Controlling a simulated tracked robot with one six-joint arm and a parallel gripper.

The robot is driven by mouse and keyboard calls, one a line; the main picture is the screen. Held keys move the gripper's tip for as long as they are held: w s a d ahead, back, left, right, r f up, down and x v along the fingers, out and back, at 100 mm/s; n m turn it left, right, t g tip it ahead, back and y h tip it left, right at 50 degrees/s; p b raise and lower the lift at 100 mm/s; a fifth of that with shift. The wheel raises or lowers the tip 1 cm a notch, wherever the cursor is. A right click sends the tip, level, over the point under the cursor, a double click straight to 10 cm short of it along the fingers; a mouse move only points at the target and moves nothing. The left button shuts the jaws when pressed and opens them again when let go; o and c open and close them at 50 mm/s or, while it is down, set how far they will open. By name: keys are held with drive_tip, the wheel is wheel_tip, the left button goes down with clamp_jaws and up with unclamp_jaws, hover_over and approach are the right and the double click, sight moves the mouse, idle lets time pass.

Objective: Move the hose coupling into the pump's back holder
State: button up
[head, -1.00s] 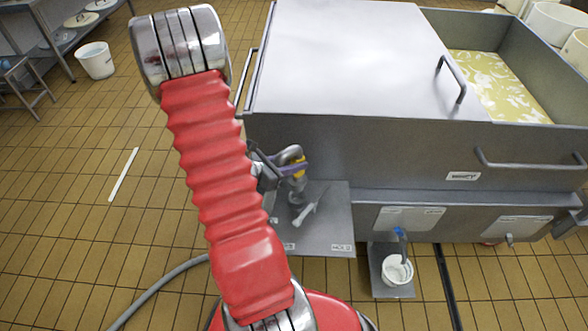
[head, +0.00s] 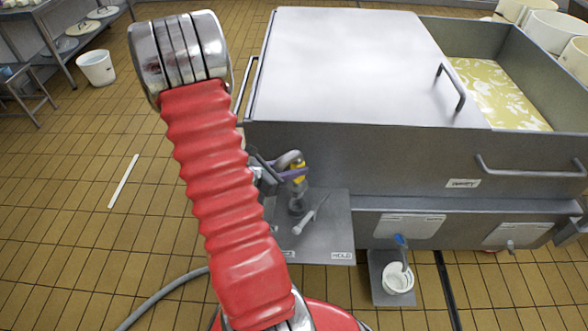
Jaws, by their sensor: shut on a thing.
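My gripper (head: 286,174) is left of the vat's front, just above a grey plate, and partly hidden behind my red arm. Its purple finger shows against the hose coupling (head: 299,168), a grey curved piece with a yellow band. The gripper is shut on the coupling. A short grey upright cylinder (head: 296,204) stands on the plate just below it. I cannot tell whether the coupling touches this cylinder. The plate (head: 335,225) carries a HOLD label at its front right and another label partly hidden by my arm. I cannot tell which part is the back holder.
A pale long-handled object (head: 305,222) lies on the plate. The lidded steel vat (head: 350,150) with pale yellow liquid fills the right. A white cup (head: 397,277) stands on a small tray below it. A grey hose (head: 165,294) runs across the floor. The tiled floor at left is mostly clear.

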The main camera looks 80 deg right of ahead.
sight(290, 154)
drive_tip(key=shift+r, duration=3.15)
